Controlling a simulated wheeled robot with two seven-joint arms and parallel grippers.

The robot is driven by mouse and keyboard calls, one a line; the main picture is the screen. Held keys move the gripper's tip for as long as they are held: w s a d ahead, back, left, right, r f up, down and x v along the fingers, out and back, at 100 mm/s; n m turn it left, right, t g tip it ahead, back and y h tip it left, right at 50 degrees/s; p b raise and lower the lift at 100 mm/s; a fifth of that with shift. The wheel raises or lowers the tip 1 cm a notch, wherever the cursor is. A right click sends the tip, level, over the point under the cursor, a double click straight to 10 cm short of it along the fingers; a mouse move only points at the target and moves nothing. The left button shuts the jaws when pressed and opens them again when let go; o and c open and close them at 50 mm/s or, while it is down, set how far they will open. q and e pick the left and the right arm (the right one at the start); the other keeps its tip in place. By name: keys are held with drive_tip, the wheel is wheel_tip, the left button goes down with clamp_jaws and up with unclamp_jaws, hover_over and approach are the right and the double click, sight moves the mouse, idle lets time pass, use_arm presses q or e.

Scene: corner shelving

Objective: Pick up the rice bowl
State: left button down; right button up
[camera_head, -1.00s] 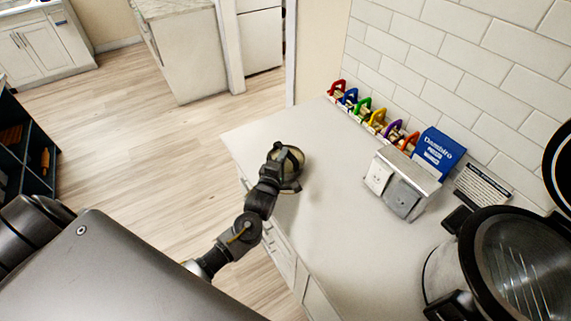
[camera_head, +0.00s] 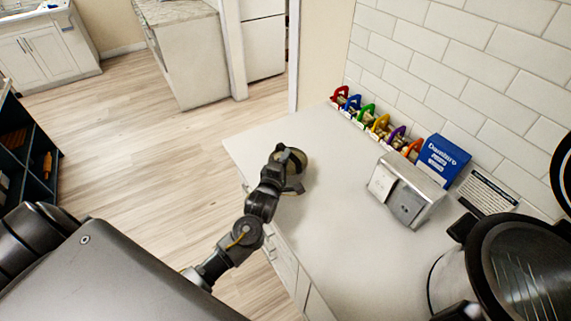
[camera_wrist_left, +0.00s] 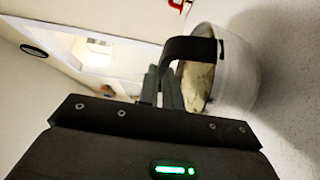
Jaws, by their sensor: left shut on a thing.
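The rice bowl (camera_head: 298,157) is at the far left corner of the white counter, mostly hidden behind my left gripper (camera_head: 287,175) in the head view. In the left wrist view the bowl (camera_wrist_left: 236,72) is pale and tipped on its side in the picture, with pale contents inside. My left gripper (camera_wrist_left: 185,72) is shut on the bowl's wall, one dark finger crossing its rim. Whether the bowl still touches the counter is hard to tell.
A round dark-lidded cooker (camera_head: 520,262) is at the lower right. The counter middle (camera_head: 340,205) is clear.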

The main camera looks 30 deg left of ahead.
use_arm(q)
drive_tip(key=s+a+r+b, duration=0.4)
drive_tip(key=s+a+r, duration=0.4)
drive_tip(key=s+r, duration=0.3)
drive_tip(key=shift+s+r+b, duration=0.15)
drive_tip(key=shift+s+b, duration=0.05)
drive_tip(key=shift+b, duration=0.15)
drive_tip(key=shift+a, duration=0.1)
